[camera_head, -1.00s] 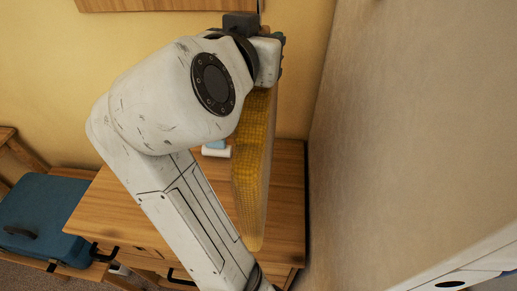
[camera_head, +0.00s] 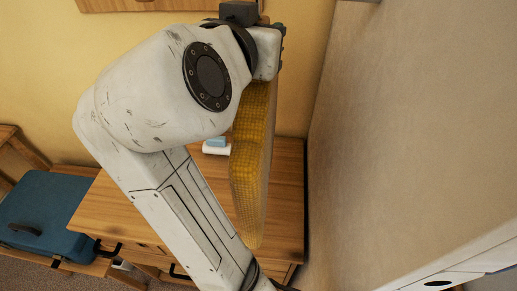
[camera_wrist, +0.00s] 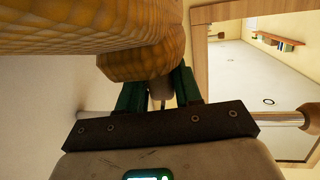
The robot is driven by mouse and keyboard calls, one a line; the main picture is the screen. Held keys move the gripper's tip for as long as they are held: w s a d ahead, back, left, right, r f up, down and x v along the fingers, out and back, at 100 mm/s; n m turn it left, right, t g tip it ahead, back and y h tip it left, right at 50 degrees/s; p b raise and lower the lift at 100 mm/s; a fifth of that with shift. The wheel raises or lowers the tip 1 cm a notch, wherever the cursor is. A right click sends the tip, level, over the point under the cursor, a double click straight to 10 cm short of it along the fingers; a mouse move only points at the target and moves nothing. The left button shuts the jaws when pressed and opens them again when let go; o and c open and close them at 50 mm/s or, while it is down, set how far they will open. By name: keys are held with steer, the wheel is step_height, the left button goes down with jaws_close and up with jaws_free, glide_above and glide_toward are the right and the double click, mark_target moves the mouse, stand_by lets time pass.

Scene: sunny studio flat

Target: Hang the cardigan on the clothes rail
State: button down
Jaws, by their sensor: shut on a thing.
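The mustard-yellow knitted cardigan (camera_head: 249,185) hangs below my gripper in the head view, in front of the wooden desk. In the wrist view the cardigan (camera_wrist: 90,28) fills the upper left. My gripper (camera_wrist: 160,92) has its green fingers shut on a narrow piece at the cardigan's top; I cannot tell if that is a hanger. In the head view the fingertips are hidden behind my arm. A metal rod with a wooden knob (camera_wrist: 308,117), seemingly the clothes rail, runs across the wrist view behind my gripper's dark bar. Its contact with the cardigan or hook cannot be told.
The wooden desk (camera_head: 285,200) stands below, with a small white and blue item (camera_head: 216,147) on it. A blue case (camera_head: 45,215) lies at the left. A pale wall or panel (camera_head: 410,130) rises close on the right. A wood-framed mirror (camera_wrist: 200,70) shows in the wrist view.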

steer(key=shift+s, duration=2.45)
steer(key=s, duration=2)
steer(key=shift+a+p, duration=0.35)
steer(key=shift+p, duration=0.1)
step_height(320, 180, up, 10)
steer(key=shift+s, duration=0.15)
stand_by(1.0)
steer(key=shift+r, duration=0.2)
stand_by(0.5)
steer(key=shift+f, duration=0.1)
